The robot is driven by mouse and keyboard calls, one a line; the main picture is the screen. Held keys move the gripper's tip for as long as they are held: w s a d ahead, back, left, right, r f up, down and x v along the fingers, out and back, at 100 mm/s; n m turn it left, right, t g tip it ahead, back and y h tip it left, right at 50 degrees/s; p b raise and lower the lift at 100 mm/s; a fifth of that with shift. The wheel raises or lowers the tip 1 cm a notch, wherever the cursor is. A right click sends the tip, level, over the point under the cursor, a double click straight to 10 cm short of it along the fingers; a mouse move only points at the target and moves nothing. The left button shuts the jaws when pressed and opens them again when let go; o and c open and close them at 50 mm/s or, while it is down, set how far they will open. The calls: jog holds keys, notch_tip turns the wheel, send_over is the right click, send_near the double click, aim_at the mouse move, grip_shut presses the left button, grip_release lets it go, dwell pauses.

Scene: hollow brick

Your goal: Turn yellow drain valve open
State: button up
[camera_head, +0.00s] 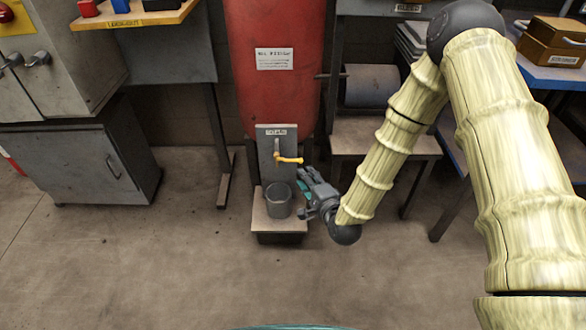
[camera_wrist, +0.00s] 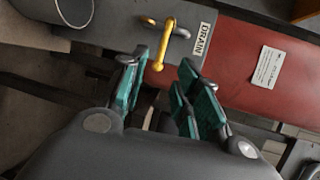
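The yellow drain valve handle (camera_head: 289,159) sticks out to the right from a grey plate (camera_head: 265,148) on the red tank (camera_head: 275,90). In the wrist view the yellow handle (camera_wrist: 162,48) hangs from its pivot, its free end showing in the gap between my fingertips. The label beside it reads DRAIN (camera_wrist: 203,38). My gripper (camera_head: 302,183) is just below and right of the handle in the head view. In the wrist view my gripper (camera_wrist: 164,62) is open, with teal pads on both sides of the gap. Whether a pad touches the handle, I cannot tell.
A grey bucket (camera_head: 279,204) stands on a low stand (camera_head: 265,222) below the valve, close left of my gripper. A bench (camera_head: 375,137) with a grey cylinder stands at the right. A grey cabinet (camera_head: 90,165) is at the left. The floor in front is clear.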

aim_at(293, 160)
jog(key=b+x, duration=0.3)
jog(key=x, duration=0.8)
jog(key=shift+r, duration=0.1)
grip_shut()
